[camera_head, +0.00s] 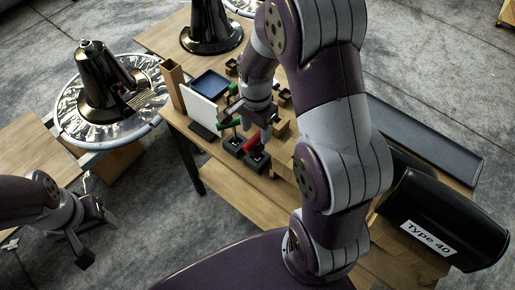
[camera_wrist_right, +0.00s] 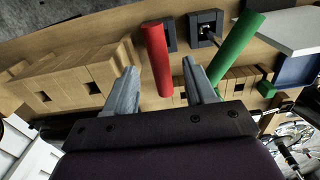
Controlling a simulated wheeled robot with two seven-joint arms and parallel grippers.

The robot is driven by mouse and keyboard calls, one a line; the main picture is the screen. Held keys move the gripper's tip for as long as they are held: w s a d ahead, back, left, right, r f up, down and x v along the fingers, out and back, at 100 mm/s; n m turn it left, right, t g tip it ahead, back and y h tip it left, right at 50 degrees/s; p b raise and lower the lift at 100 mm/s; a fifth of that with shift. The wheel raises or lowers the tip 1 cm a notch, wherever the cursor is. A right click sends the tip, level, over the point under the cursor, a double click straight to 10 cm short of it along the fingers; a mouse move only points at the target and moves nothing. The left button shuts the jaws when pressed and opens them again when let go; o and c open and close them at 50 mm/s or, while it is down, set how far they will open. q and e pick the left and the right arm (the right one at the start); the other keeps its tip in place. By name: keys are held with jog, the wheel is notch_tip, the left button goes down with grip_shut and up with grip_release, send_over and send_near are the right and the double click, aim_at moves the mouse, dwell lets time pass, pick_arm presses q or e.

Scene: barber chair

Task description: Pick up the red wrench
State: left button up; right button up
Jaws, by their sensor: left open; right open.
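The red wrench (camera_head: 251,141) shows as a red handle near the dark square holders on the wooden table, partly hidden by my right arm in the head view. In the right wrist view the red wrench (camera_wrist_right: 157,55) appears as a red rod between the lines of the two fingers. My right gripper (camera_wrist_right: 160,70) is open around the handle's outline; I cannot tell whether it touches it. My right gripper (camera_head: 250,124) is just above the handle in the head view. My left gripper (camera_head: 88,220) is open and empty at the lower left, away from the wrench.
A green-handled tool (camera_wrist_right: 237,46) stands close beside the wrench. Wooden blocks (camera_wrist_right: 78,75) lie on the other side. A white panel (camera_head: 200,106), a blue tray (camera_head: 210,83) and dark holders (camera_head: 257,160) crowd the table. A long dark tray (camera_head: 425,140) lies right.

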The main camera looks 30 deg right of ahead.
aim_at(257, 144)
notch_tip(257, 144, down, 2)
jog(key=shift+w+f, duration=0.1)
jog(key=shift+f, duration=0.15)
notch_tip(257, 144, down, 5)
jog(key=shift+d+f+b, duration=0.1)
jog(key=shift+d+b, duration=0.05)
jog(key=shift+b, duration=0.15)
jog(key=shift+c, duration=1.3)
grip_shut()
